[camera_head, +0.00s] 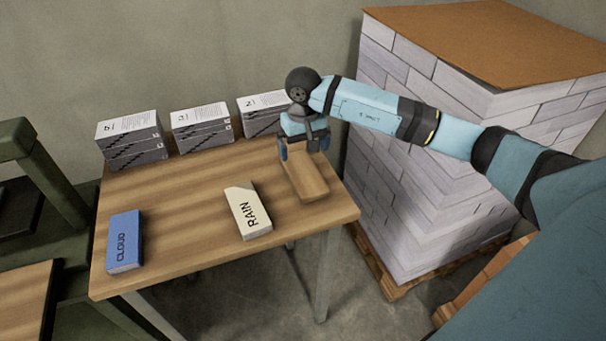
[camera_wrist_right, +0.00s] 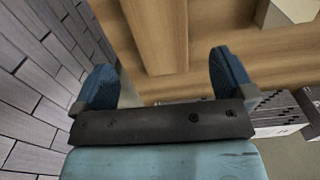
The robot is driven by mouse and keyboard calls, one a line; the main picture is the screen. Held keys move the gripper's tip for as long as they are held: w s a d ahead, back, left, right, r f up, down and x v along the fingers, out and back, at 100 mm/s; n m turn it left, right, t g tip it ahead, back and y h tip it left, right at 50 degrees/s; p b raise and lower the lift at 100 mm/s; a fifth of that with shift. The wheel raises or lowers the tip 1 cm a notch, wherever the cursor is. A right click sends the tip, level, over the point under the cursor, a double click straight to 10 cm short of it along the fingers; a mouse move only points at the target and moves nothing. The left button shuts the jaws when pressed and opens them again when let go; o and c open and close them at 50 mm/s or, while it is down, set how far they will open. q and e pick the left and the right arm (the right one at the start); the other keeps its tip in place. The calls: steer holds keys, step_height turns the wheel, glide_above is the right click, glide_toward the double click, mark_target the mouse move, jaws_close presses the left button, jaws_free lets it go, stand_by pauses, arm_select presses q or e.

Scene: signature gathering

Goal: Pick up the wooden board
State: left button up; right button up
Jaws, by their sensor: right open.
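The wooden board (camera_head: 308,184) is a small brown piece on the right part of the wooden table, close to its right edge. My right gripper (camera_head: 304,150) is open above the far end of the board, with one blue finger to each side. In the right wrist view the board (camera_wrist_right: 160,32) shows between and beyond the two spread fingers (camera_wrist_right: 166,72). I cannot tell whether the fingers touch it. The gripper hides part of the board's far end. My left gripper is in neither view.
On the table (camera_head: 180,240) lie a cream RAIN block (camera_head: 248,211) and a blue CLOUD block (camera_head: 124,242). Several printed paper stacks (camera_head: 202,127) line the back edge. A tall paper pallet (camera_head: 430,200) stands right of the table. The table's front middle is clear.

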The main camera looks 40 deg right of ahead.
mark_target(304, 172)
step_height(304, 172, down, 4)
steer(key=shift+w+r, duration=0.1)
steer(key=f, duration=0.5)
steer(key=shift+w+d+p, duration=0.25)
steer(key=shift+p, duration=0.1)
steer(key=c, duration=0.8)
